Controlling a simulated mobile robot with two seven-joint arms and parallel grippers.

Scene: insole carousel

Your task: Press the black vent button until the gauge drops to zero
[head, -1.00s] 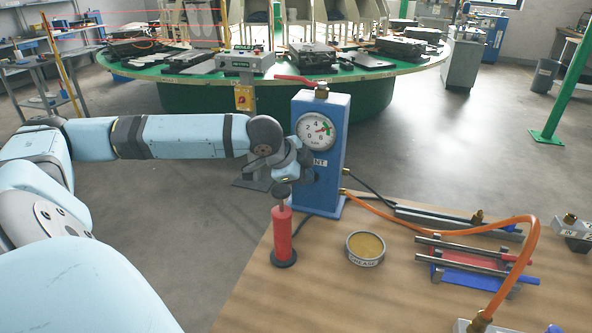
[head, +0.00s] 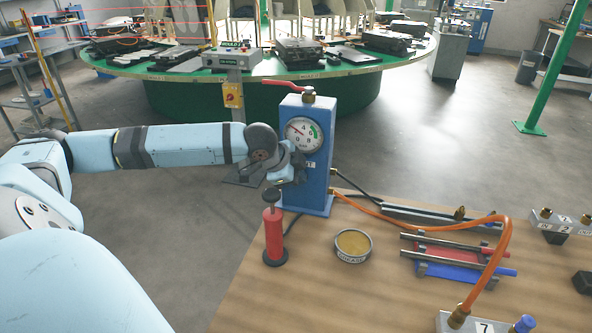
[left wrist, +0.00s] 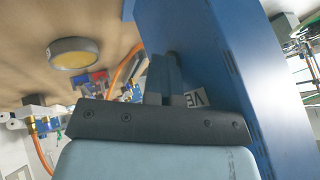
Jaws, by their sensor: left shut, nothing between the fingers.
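The blue panel box (head: 318,187) stands upright at the table's back left edge. Its round white gauge (head: 304,134) faces me, with the red needle pointing to the upper left, at the low side of the dial. My left gripper (head: 299,170) is at the box's front face just below the gauge, fingers shut and empty. In the left wrist view its fingertips (left wrist: 166,62) reach the blue face beside the partly covered VENT label (left wrist: 196,98). The black vent button is hidden behind the fingers, so contact cannot be seen directly. My right gripper is out of view.
A red hand pump (head: 274,235) stands just below the gripper, with a grease tin (head: 353,245) to its right. An orange hose (head: 508,245) arches over the table's right side. A red-handled valve (head: 309,96) tops the box. The green carousel (head: 300,74) is behind.

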